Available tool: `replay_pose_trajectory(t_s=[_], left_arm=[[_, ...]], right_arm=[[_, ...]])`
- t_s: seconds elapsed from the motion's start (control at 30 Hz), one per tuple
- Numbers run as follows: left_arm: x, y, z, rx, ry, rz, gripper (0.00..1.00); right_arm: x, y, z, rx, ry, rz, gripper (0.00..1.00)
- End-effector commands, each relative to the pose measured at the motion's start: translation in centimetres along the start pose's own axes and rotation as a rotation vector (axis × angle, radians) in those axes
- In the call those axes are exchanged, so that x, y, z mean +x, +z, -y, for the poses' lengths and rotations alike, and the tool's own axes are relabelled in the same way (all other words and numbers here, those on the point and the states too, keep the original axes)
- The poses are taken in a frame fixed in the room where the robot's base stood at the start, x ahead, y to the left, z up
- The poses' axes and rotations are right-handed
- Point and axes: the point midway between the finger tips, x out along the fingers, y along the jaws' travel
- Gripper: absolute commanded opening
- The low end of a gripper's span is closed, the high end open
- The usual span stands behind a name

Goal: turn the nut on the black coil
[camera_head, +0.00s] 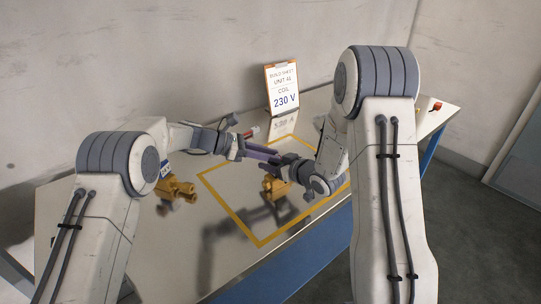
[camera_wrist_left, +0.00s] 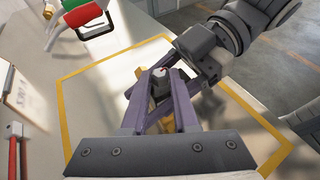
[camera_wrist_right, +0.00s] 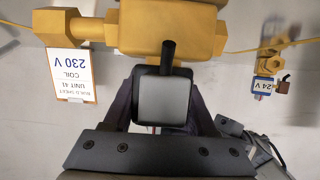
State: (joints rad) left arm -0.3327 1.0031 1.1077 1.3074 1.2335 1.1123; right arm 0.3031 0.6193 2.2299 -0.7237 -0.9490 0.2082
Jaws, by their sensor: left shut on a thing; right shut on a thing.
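The brass valve (camera_head: 273,186) stands inside the yellow taped square; it also shows in the right wrist view (camera_wrist_right: 170,32). The black coil (camera_wrist_right: 145,127), with a grey face, is between the fingers of my right gripper (camera_head: 277,161), which is shut on it. My left gripper (camera_wrist_left: 162,76) is shut on a small grey part with a red dot, apparently the nut, close to the right gripper's fingers. The fingers hide most of the nut and coil in the head view.
A second brass valve (camera_head: 178,188) with a blue-labelled 24 V coil (camera_wrist_right: 264,85) stands left of the square. A build sheet (camera_head: 283,88) reading 230 V stands at the back. A red-handled item (camera_head: 436,106) lies far right. The front of the square is clear.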

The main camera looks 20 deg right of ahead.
Motion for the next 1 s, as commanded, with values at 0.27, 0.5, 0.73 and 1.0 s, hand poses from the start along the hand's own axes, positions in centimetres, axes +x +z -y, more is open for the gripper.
replay_pose_trajectory(t_s=[0.27,0.5,0.73,1.0], left_arm=[[0.02,0.19,-0.57,0.048,-0.101,0.005,0.00],[-0.02,0.24,-0.64,0.070,-0.150,0.003,0.00],[-0.05,0.20,-0.58,0.076,-0.167,0.000,0.00],[-0.06,0.21,-0.58,0.077,-0.168,0.000,0.00]], right_arm=[[-0.02,0.02,0.21,-0.002,-0.005,0.001,0.00],[-0.03,0.05,0.25,-0.002,-0.006,0.001,0.00],[-0.03,0.08,0.25,-0.003,-0.006,0.002,0.00],[-0.03,0.11,0.22,-0.004,-0.006,0.003,0.00]])
